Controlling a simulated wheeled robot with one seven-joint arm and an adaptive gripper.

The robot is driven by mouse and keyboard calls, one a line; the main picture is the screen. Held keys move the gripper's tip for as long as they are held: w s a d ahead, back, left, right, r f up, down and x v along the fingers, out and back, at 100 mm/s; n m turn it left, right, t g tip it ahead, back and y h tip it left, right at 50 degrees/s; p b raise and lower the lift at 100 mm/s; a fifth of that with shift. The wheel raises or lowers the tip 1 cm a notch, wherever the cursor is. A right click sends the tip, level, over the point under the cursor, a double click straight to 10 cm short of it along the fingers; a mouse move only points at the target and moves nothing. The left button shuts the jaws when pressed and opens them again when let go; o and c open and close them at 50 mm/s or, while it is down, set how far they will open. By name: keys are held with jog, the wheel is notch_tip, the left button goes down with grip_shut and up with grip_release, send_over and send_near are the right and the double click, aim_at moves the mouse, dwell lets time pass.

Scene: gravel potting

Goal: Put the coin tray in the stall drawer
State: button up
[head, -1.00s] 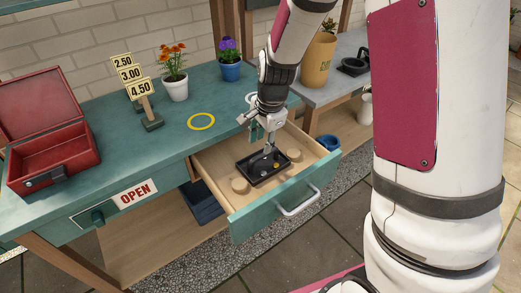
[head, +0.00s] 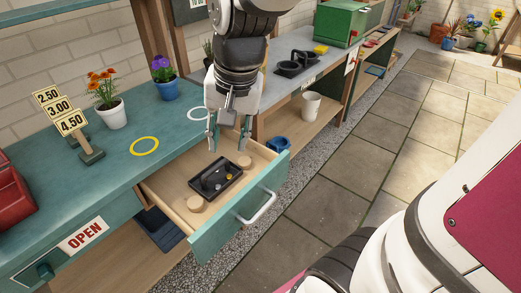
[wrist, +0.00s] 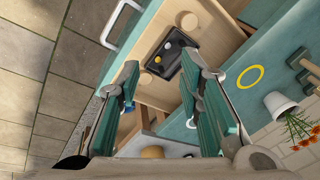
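The black coin tray (head: 214,179) lies inside the open stall drawer (head: 165,188), between two round wooden knobs or discs (head: 195,204) on the drawer floor. It holds a few small coins, one of them yellow. The wrist view also shows the tray (wrist: 168,58) in the drawer, beyond my fingertips. My gripper (head: 229,143) is open and empty above the back right part of the drawer, apart from the tray. In the wrist view its two green-padded fingers (wrist: 163,78) stand wide apart with nothing between them.
The drawer's silver handle (head: 258,208) sticks out over the floor. On the teal counter stand a price sign (head: 68,125), an orange-flowered pot (head: 111,113), a purple-flowered pot (head: 168,90) and a yellow ring (head: 145,146). A blue bowl (head: 278,144) is on the lower shelf.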

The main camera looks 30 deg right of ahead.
jog(key=s+d+r+n, duration=0.1)
jog(key=s+r+n, duration=0.2)
jog(key=s+n, duration=0.4)
jog(key=s, duration=0.9)
jog(key=shift+r+h, duration=0.15)
jog(key=shift+h, duration=0.25)
notch_tip(320, 180, up, 7)
jog(key=t+p, duration=0.1)
jog(key=p, duration=0.4)
jog(key=shift+t+p, duration=0.35)
jog(key=shift+t, duration=0.05)
jog(key=shift+d, duration=0.1)
